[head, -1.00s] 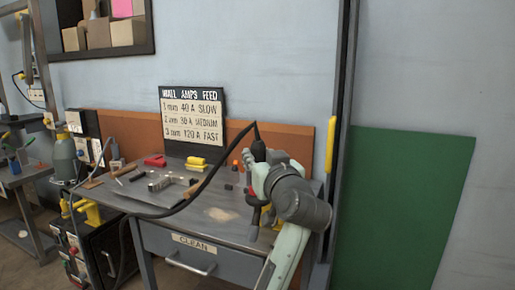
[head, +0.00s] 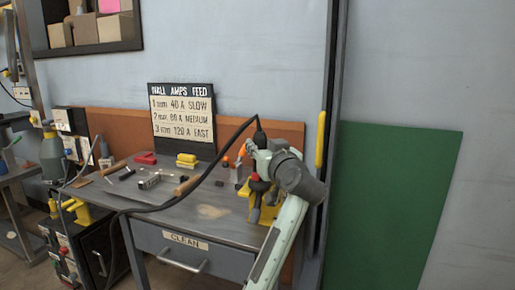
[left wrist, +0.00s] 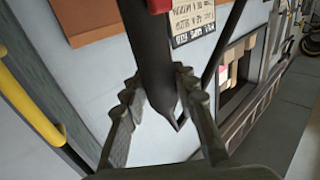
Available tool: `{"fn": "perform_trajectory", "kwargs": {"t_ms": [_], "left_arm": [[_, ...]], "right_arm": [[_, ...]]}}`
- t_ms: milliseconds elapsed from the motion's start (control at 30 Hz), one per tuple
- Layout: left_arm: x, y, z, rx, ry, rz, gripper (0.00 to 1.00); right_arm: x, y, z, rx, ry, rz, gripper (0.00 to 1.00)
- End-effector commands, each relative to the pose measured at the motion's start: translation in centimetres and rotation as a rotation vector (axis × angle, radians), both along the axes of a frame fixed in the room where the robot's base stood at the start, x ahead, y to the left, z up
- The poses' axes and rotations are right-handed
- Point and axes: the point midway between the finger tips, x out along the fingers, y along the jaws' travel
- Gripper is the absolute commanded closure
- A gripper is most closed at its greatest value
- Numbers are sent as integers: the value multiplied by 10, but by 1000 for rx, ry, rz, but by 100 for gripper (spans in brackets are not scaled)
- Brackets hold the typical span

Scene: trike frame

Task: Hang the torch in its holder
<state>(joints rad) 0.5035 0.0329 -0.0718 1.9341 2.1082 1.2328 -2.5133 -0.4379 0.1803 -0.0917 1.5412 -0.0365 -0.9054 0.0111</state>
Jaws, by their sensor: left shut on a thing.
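The dark torch (head: 259,138) stands roughly upright over the right end of the workbench, its black cable arching from its top down to the left. My left gripper (head: 258,168) is shut on the torch; its arm comes up from the lower right in the head view. In the left wrist view my left gripper's fingers (left wrist: 158,100) lie on both sides of the dark torch body (left wrist: 155,60), with a red part at the top edge. A yellow piece (head: 243,191), which looks like the holder, shows behind the torch, partly hidden. I cannot tell whether they touch. My right gripper is out of view.
A dark post with a yellow handle (head: 321,140) and a green panel (head: 395,200) are on the right.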

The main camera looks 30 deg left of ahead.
Motion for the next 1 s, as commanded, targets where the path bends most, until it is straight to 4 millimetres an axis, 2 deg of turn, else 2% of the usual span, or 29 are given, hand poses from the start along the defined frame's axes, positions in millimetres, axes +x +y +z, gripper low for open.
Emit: {"fn": "perform_trajectory", "kwargs": {"t_ms": [467,1000], "left_arm": [[2,1,2,2,-4,-1,100],[2,0,-5,3,-2,-1,100]], "right_arm": [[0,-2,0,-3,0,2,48],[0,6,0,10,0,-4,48]]}}
